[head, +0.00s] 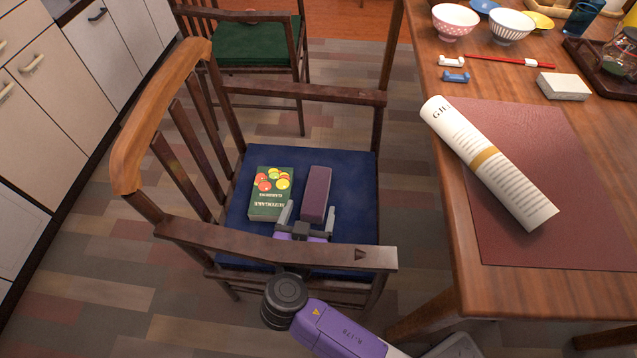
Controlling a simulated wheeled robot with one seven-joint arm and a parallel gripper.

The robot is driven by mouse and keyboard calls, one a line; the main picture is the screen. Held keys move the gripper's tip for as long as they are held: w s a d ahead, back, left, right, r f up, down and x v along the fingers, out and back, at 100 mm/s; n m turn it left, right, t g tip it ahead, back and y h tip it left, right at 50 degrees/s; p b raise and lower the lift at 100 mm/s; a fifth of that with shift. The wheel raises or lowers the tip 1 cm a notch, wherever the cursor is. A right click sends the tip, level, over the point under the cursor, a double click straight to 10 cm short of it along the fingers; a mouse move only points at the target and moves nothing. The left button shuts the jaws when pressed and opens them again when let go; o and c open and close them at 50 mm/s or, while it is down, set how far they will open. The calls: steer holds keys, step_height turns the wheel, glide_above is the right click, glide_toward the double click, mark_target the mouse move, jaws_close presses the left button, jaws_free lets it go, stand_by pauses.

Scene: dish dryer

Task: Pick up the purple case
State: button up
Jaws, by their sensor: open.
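The purple case (316,193) is a long, narrow box lying on the blue seat cushion (355,170) of the wooden armchair. My gripper (307,215) is over the seat, just in front of the case's near end, with its two fingers apart. The right finger is close to the near end of the case; I cannot tell whether it touches. The left finger is between the case and a green book. My gripper is empty.
The chair's wooden armrest (270,246) crosses in front, above my wrist. The table (456,230) with a rolled newspaper (485,160) stands to the right. Another chair with a green cushion (248,45) is behind.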

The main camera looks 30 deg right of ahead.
mark_target(317, 191)
steer(key=shift+r+b+x, duration=0.15)
steer(key=shift+b+x, duration=0.4)
steer(key=shift+x, duration=1.55)
steer(key=shift+r+b+x, duration=0.15)
steer(key=shift+b+x, duration=0.4)
steer(key=shift+x, duration=1.55)
steer(key=shift+d, duration=0.2)
steer(key=c, duration=1.5)
steer(key=shift+r, duration=0.15)
steer(key=shift+c, duration=0.2)
